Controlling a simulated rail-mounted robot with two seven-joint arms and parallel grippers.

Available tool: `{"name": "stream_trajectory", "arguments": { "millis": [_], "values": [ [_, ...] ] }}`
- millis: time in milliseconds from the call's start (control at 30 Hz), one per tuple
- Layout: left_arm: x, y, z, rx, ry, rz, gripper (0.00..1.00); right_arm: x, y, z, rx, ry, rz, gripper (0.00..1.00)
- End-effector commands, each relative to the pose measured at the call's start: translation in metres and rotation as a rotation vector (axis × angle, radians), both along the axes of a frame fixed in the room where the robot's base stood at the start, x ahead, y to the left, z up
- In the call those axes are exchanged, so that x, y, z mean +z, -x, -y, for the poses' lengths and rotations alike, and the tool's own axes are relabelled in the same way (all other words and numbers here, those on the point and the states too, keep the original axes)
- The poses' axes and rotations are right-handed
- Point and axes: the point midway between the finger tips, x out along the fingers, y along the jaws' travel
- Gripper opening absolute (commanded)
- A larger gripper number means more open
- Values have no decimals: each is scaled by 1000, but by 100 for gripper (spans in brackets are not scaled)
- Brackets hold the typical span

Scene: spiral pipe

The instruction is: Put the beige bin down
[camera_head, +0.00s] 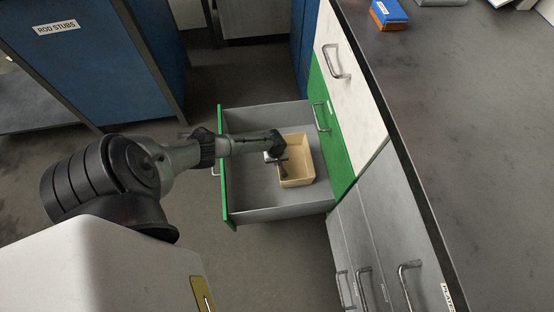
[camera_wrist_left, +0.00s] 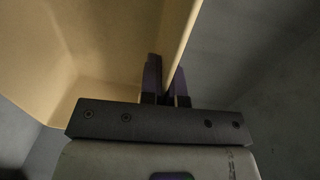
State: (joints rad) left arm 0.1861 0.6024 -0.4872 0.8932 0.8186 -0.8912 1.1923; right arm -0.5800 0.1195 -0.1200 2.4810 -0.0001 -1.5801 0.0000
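The beige bin (camera_head: 300,174) is inside the open grey drawer with the green front (camera_head: 248,190), toward the cabinet side. It looks upright and empty. Whether its base touches the drawer floor is hard to tell. My left gripper (camera_head: 282,166) reaches over the green front to the bin's near-left wall. In the left wrist view, the two dark fingers of my left gripper (camera_wrist_left: 165,88) stand on either side of the wall of the beige bin (camera_wrist_left: 110,60) and look closed on it. My right gripper is in neither view.
The drawer's green front panel (camera_head: 225,180) stands under my left arm. A grey countertop (camera_head: 460,100) lies to the right, with a blue and orange box (camera_head: 388,14) on it. A blue cabinet (camera_head: 95,50) labelled "ROD STUBS" stands at the upper left.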

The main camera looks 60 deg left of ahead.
Motion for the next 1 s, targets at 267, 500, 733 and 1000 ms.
{"name": "stream_trajectory", "arguments": {
  "millis": [267,500,733,1000],
  "values": [
    [-14,-1,0,1,1,2,0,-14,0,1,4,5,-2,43],
    [-17,-1,0,1,0,1,0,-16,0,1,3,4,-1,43],
    [-18,0,0,0,0,1,22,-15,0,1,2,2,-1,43],
    [-18,0,0,1,0,0,30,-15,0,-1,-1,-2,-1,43]
  ]
}}
